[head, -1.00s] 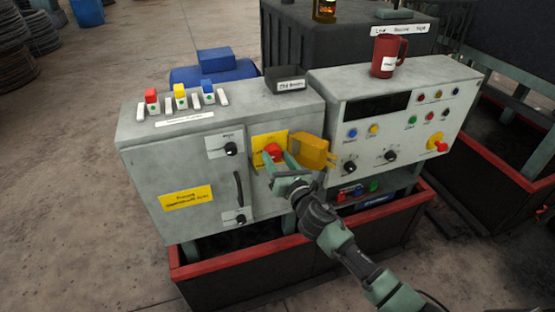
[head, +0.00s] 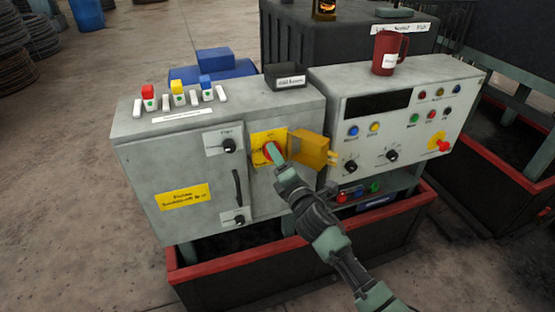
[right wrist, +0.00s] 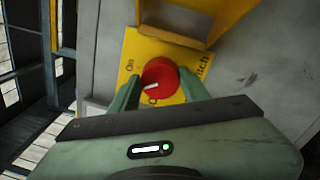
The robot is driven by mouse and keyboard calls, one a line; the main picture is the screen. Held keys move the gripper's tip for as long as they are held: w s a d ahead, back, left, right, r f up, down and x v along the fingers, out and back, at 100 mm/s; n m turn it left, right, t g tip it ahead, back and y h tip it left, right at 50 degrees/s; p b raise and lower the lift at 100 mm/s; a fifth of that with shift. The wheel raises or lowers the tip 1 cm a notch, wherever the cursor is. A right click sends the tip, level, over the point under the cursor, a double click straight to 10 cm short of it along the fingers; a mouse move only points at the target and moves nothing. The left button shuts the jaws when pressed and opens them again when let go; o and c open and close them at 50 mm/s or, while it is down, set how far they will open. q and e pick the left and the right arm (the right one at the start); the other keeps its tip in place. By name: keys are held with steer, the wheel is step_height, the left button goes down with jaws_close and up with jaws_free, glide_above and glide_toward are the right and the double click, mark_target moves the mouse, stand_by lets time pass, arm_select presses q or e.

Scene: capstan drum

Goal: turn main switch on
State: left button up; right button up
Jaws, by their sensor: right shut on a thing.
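The main switch is a round red knob (head: 268,149) on a yellow plate (head: 256,158) on the front of the left grey cabinet. My right gripper (head: 274,153) is shut on the knob, one finger on each side in the right wrist view (right wrist: 160,90). There the knob (right wrist: 163,73) has a white mark pointing left and slightly down, between the "On" lettering and another label partly hidden at the bottom. The yellow cover (head: 311,150) stands swung open to the right of the knob. My left gripper is not in view.
A cabinet handle (head: 238,188) and black rotary knobs (head: 229,145) are left of the switch. The right console (head: 398,110) carries buttons and a red mug (head: 388,54).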

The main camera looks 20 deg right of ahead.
steer(key=shift+f+m+h+b, duration=0.15)
steer(key=shift+m+h+b, duration=0.15)
steer(key=shift+m, duration=3.6)
steer(key=o, duration=1.4)
steer(key=shift+c, duration=0.2)
steer(key=s, duration=0.8)
steer(key=shift+f+b, duration=0.25)
steer(key=shift+b, duration=0.15)
steer(key=shift+d, duration=0.1)
